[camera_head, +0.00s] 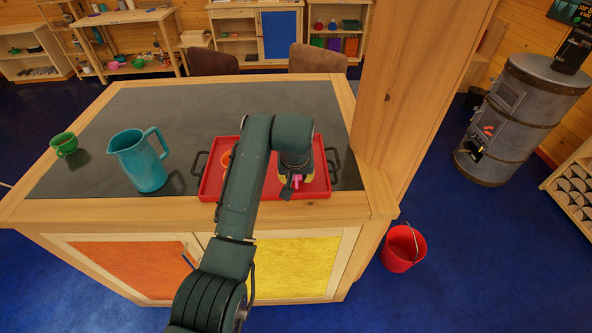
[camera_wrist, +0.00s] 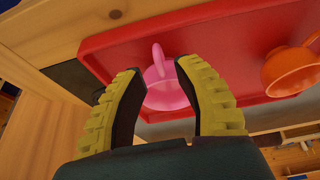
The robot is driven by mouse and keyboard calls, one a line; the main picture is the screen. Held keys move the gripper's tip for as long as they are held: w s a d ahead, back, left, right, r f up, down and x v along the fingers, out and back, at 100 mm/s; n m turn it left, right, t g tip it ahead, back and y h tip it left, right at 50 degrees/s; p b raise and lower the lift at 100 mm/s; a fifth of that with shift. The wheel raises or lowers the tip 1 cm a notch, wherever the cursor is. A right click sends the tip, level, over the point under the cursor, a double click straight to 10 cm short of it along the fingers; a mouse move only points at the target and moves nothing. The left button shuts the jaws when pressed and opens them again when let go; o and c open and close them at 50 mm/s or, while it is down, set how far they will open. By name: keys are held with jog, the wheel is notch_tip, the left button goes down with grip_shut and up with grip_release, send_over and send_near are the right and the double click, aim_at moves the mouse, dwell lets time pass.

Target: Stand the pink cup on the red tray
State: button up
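The pink cup (camera_wrist: 166,95) shows in the wrist view against the red tray (camera_wrist: 120,48), with its handle between my fingertips. In the head view only a bit of the pink cup (camera_head: 296,180) shows under my gripper, over the right part of the red tray (camera_head: 212,183). My gripper (camera_wrist: 158,70) has its yellow-padded fingers apart, with a gap visible on each side of the handle. The cup's base is hidden, so its contact with the tray is hard to confirm.
An orange cup (camera_wrist: 290,70) is on the tray, also partly visible in the head view (camera_head: 227,158) behind my arm. A teal jug (camera_head: 140,162) and green cup (camera_head: 64,144) stand left on the counter. A wooden post (camera_head: 415,90) rises at the right.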

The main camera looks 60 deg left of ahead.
jog(key=b+v, duration=0.2)
jog(key=v, duration=0.7)
jog(key=shift+r, duration=0.25)
jog(key=shift+s+d, duration=0.1)
jog(key=shift+d, duration=0.05)
jog(key=w+d+r+m+t+y, duration=0.1)
jog(key=w+d+r+m+t, duration=0.3)
jog(key=w+d, duration=0.5)
jog(key=w+d+r+m+t+y, duration=0.1)
jog(key=w+d+r+m+t, duration=0.35)
jog(key=d, duration=0.75)
jog(key=s+d+r+m+t+h, duration=0.1)
jog(key=s+d+r+t+h, duration=0.1)
jog(key=d, duration=0.7)
jog(key=s+d+r+m+t+h, duration=0.2)
jog(key=s+d+r+t, duration=0.3)
jog(key=d, duration=0.4)
jog(key=s+d+r+m+t+h, duration=0.2)
jog(key=s+d+r+t, duration=0.2)
jog(key=d, duration=0.6)
jog(key=shift+r+t+h, duration=0.3)
jog(key=shift+r+t, duration=0.05)
jog(key=shift+r, duration=0.35)
